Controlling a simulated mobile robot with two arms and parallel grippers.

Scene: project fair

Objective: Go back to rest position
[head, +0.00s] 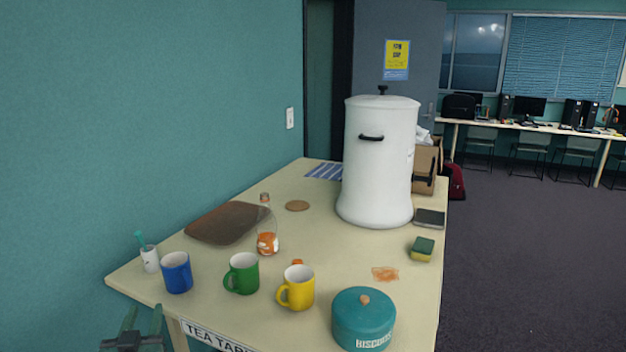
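My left gripper (143,318) shows at the bottom left, in front of the table's near left corner. Its two fingers stand apart with nothing between them, so it is open and empty. My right gripper is not in view. The tea table (330,272) lies ahead and to the right of the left gripper. A blue mug (177,273) stands on it, the nearest mug to that gripper. A green mug (243,274) and a yellow mug (298,288) stand farther right. No gripper is seen touching anything.
A teal biscuit tin (363,322) stands at the near right. A large white urn (378,165), a bottle (267,238), a brown tray (228,223), a white cup (150,259) and a sponge (422,249) share the table. The wall is left; open floor (530,260) lies right.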

